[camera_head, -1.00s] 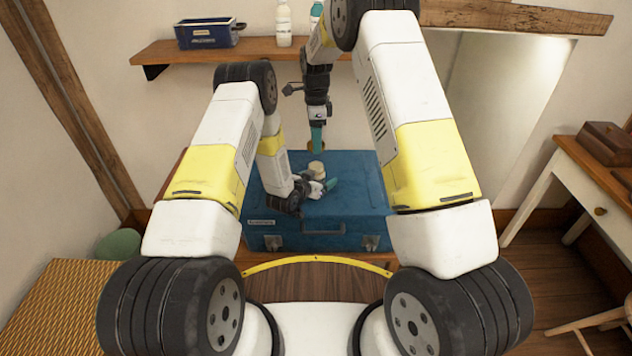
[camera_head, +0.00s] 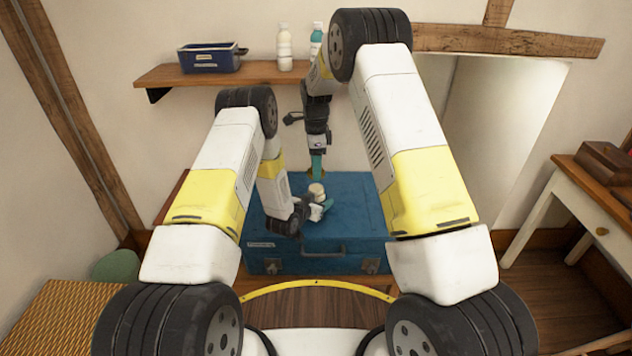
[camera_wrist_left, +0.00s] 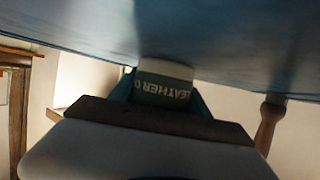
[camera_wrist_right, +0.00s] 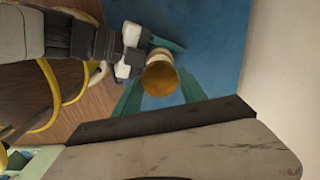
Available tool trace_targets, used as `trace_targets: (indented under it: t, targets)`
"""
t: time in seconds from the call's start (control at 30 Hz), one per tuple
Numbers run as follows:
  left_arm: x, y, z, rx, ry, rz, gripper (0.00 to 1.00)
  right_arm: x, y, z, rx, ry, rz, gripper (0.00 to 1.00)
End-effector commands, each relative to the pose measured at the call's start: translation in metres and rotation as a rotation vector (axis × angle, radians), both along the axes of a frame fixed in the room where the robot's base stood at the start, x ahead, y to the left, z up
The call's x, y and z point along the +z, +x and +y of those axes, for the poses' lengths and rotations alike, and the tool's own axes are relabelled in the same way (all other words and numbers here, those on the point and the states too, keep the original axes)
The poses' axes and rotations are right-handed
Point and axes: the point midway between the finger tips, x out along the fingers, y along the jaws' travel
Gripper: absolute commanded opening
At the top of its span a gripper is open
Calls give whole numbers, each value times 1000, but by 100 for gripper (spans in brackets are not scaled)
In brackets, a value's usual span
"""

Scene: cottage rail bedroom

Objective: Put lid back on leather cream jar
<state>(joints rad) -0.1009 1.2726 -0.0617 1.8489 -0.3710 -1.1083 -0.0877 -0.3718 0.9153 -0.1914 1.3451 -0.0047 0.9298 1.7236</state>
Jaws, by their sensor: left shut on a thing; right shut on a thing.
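My left gripper (camera_head: 318,211) is shut on the leather cream jar (camera_head: 316,190), low over the blue trunk. My right gripper (camera_head: 317,166) points down behind the jar in the head view. In the right wrist view, its teal fingers (camera_wrist_right: 160,95) are shut on the round gold lid (camera_wrist_right: 160,78). The lid hides most of what is beyond it; a pale rim shows past its edge. I cannot tell whether lid and jar touch.
The blue trunk (camera_head: 350,215) lies below both grippers. A wall shelf (camera_head: 225,76) behind holds a blue bin (camera_head: 208,60) and two bottles. A wooden table (camera_head: 582,190) stands at the right, a woven surface (camera_head: 75,315) at the lower left. The trunk's right side is clear.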

Motion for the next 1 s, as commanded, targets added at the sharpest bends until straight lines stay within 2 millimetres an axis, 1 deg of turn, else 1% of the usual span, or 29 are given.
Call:
trace_targets:
  t: [0.03, 0.1, 0.2, 0.73, 1.0]
  targets:
    - [0, 0, 0, 0, 0, -1, 0, -9, -1, 0, 0, -1, 3, 11]
    - [0, 0, 0, 0, 0, -1, 0, -20, -1, 0, 0, -1, 3, 11]
    - [0, 0, 0, 0, 0, -1, 0, -30, 0, 0, -1, 0, 1, 11]
    - [0, 0, 0, 0, 0, -1, 0, -32, 0, 0, -1, 0, 0, 11]
    - [0, 0, 0, 0, 0, -1, 0, -46, -1, 0, -1, -1, 2, 11]
